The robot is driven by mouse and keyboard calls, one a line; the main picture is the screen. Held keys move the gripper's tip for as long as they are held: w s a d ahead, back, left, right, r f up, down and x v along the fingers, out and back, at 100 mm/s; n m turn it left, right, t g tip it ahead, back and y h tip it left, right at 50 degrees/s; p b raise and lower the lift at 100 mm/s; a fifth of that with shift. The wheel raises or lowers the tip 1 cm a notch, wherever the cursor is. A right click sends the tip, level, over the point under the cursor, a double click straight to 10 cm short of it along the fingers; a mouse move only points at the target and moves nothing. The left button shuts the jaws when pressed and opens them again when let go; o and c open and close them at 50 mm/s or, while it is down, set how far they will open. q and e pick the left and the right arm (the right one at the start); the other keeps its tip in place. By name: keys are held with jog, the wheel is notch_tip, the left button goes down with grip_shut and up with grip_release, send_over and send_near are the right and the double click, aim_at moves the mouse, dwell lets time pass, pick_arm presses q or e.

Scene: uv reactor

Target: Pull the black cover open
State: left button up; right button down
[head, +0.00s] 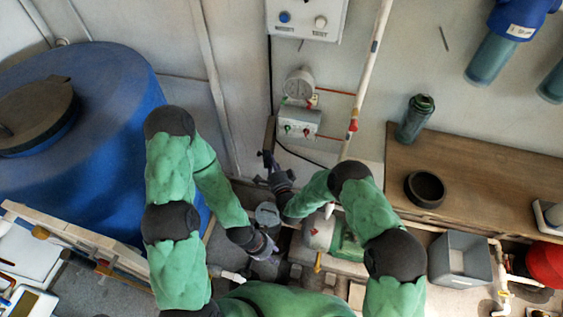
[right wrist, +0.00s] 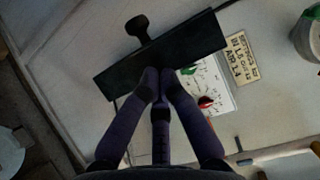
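The black cover (right wrist: 178,50) is a dark rectangular plate with a knob at its far edge, slanting across the right wrist view. In the head view the cover (head: 270,133) shows as a narrow dark strip left of a small box. My right gripper (right wrist: 159,74) has its fingertips close together over the cover's near edge; I cannot tell whether they pinch anything. It also shows in the head view (head: 268,163), just below the cover. My left gripper (head: 268,250) is low in the head view, below a grey round lid; its fingers are too small to read.
A small box (head: 300,121) with green and red knobs is right of the cover, under a round gauge (head: 299,84). A white pipe (head: 364,80) runs beside them. A blue tank (head: 100,160) fills the left; a wooden bench (head: 480,180) is at right.

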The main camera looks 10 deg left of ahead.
jog(key=shift+a+b, duration=0.75)
jog(key=shift+a, duration=1.05)
